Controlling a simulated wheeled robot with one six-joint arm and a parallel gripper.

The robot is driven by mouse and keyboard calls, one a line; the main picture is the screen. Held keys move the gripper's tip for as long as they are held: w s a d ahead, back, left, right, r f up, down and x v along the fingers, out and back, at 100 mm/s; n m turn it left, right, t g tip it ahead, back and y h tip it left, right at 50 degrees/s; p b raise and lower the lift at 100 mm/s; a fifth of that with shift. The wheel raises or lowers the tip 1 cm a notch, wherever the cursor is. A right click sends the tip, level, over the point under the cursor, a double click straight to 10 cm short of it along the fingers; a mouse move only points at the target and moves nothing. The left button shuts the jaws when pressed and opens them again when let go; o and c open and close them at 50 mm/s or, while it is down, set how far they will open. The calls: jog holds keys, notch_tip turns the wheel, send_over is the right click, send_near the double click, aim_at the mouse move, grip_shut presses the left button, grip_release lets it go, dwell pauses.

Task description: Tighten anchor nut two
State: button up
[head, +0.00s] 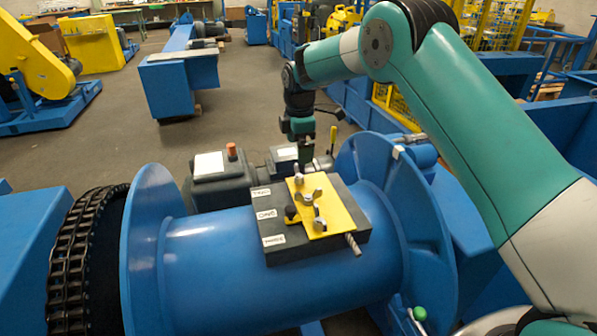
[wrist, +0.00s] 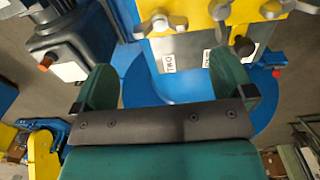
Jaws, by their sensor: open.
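A dark block (head: 285,250) on the blue drum carries a yellow plate (head: 343,213) with several grey wing nuts. The nut nearest the label "TWO" (head: 261,191) is at the plate's far end (head: 298,181); in the wrist view it is at the top (wrist: 162,20), above the "TWO" label (wrist: 168,63). Other nuts show at the wrist view's top right (wrist: 218,10). My gripper (head: 304,150) is behind the block in the head view, apart from the nuts. In the wrist view my gripper (wrist: 165,84) is open and empty, its green fingers wide apart.
The blue drum (head: 215,265) has a chain (head: 75,260) at its left end and a large flange (head: 380,175) at right. A dark box with an orange knob (head: 232,152) stands behind it, left of my gripper. A yellow-handled lever (head: 333,138) is close to my gripper.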

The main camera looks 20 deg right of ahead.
aim_at(299, 170)
notch_tip(299, 170, down, 9)
jog(key=shift+w+p, duration=0.1)
jog(key=shift+p, duration=0.4)
jog(key=c, duration=0.8)
